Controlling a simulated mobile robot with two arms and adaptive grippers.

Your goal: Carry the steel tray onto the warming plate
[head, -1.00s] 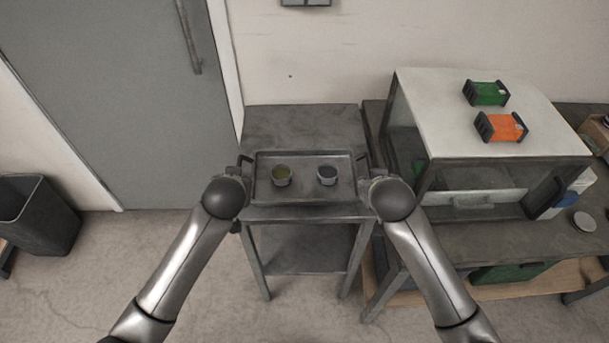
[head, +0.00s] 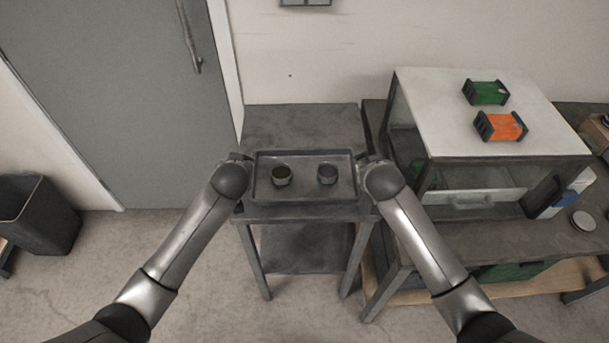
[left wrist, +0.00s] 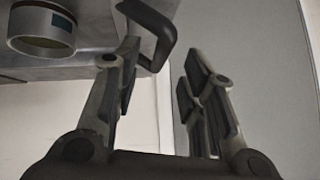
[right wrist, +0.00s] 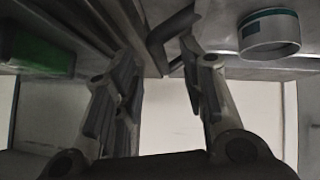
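The steel tray (head: 305,192) is a grey rectangle with a raised rim, level at the front of a small grey table (head: 300,120). Two small cups, one with olive contents (head: 281,176) and one greyish (head: 327,174), stand in it. My left gripper (left wrist: 165,52) is open at the tray's left end, with a dark handle (left wrist: 160,25) near its fingertips. My right gripper (right wrist: 158,52) is open at the right end, with the other handle (right wrist: 168,38) between its fingertips. Forearms partly hide both grippers in the head view. I cannot make out a separate warming plate.
A cabinet with a pale top (head: 480,110) stands close on the right, carrying a green box (head: 486,92) and an orange box (head: 500,126). A grey door (head: 120,90) and a dark bin (head: 40,215) are on the left. The table's back half is bare.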

